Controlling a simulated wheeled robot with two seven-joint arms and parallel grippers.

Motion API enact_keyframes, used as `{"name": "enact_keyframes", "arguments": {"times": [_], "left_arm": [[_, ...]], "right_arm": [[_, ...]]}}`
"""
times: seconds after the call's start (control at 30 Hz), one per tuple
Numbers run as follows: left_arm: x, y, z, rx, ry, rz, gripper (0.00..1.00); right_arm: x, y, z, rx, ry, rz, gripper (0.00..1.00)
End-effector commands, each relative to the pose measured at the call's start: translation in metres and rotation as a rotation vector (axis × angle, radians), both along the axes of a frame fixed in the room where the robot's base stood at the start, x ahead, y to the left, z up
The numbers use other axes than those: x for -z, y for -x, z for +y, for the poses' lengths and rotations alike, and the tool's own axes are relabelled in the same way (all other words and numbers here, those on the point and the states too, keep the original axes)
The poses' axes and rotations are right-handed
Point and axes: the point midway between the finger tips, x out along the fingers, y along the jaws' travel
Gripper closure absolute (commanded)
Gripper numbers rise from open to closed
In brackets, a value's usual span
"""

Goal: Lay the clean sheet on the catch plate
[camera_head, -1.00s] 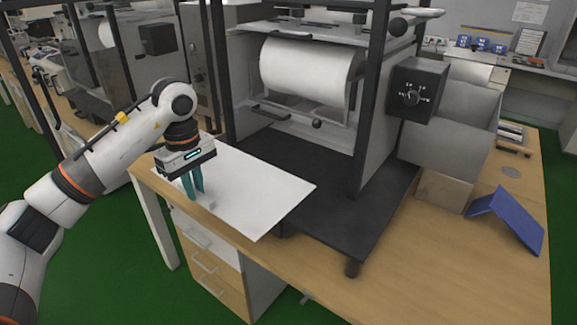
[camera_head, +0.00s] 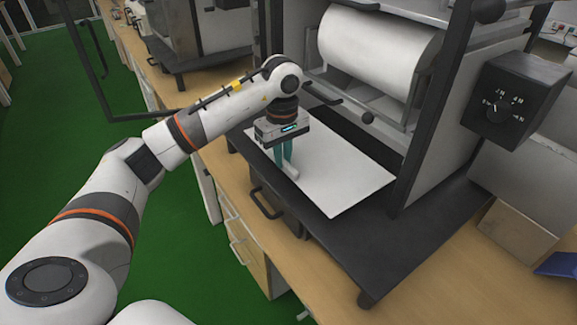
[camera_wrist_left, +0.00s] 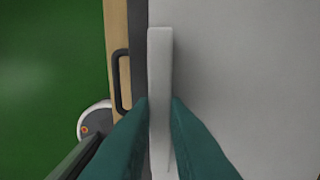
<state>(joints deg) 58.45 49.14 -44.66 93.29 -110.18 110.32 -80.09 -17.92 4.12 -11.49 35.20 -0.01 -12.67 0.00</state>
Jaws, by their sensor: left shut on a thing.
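The white sheet (camera_head: 345,183) is flat over the dark plate (camera_head: 425,250) at the foot of the drum machine. Whether it touches the plate or hangs just above it I cannot tell. My left gripper (camera_head: 284,165) is at the sheet's left edge, its teal fingers pointing down, shut on the sheet's pale grip bar (camera_head: 291,174). In the left wrist view the grip bar (camera_wrist_left: 160,75) runs between the fingers (camera_wrist_left: 160,125), with the sheet (camera_wrist_left: 250,75) to the right. My right gripper is not in view.
The machine's white roll (camera_head: 375,50) hangs above the plate, with dark frame posts beside it. A knob box (camera_head: 510,105) is at the right. A dark handle (camera_head: 266,203) sticks out at the plate's front left.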

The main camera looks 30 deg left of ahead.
Motion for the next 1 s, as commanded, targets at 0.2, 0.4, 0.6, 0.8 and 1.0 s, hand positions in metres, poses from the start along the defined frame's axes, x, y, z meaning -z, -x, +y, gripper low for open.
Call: {"name": "enact_keyframes", "arguments": {"times": [0.2, 0.4, 0.6, 0.8, 1.0], "left_arm": [[0.021, 0.000, 0.000, 0.000, 0.000, 0.002, 1.00], [0.041, 0.000, 0.000, 0.001, 0.001, -0.002, 1.00], [0.041, 0.000, 0.000, 0.001, 0.001, -0.002, 1.00], [0.042, 0.000, 0.000, 0.000, 0.001, -0.002, 0.68], [0.042, 0.000, 0.000, 0.000, 0.001, -0.002, 0.65]], "right_arm": [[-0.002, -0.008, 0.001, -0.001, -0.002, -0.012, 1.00], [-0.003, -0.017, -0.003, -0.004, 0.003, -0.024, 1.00], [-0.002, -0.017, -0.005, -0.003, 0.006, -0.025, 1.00], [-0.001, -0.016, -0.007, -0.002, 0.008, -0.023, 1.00], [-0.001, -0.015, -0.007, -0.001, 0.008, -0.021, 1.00]]}}
